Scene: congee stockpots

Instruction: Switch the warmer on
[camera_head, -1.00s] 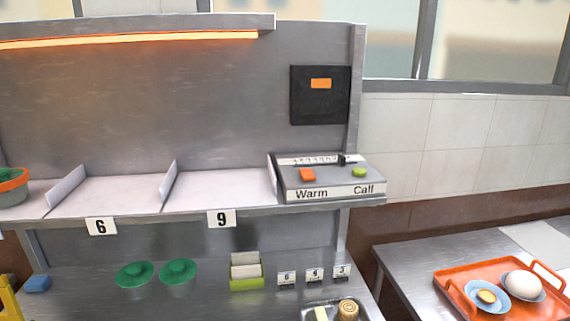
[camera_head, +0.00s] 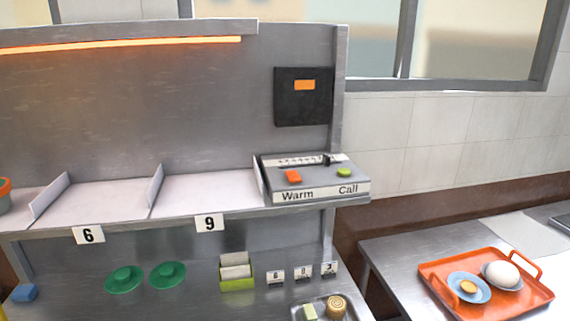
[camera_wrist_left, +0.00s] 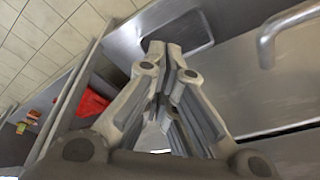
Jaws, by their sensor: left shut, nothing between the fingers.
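The warmer control box (camera_head: 312,180) stands at the right end of the shelf. Its top carries an orange button (camera_head: 293,176) above the word "Warm" and a green button (camera_head: 344,172) above "Call". A slider with a dark knob (camera_head: 330,159) runs along its back. The heat strip (camera_head: 120,45) under the top rail glows orange. My left gripper (camera_wrist_left: 168,50) shows only in the left wrist view, with its fingers shut and empty, near grey metal surfaces. It is not in the head view. My right gripper is in neither view.
A black panel (camera_head: 303,97) with an orange display hangs above the box. Green lids (camera_head: 124,279), a green card holder (camera_head: 237,272) and number tags sit on the lower counter. An orange tray (camera_head: 526,298) with dishes is on the right table. The shelf bays marked 6 and 9 are empty.

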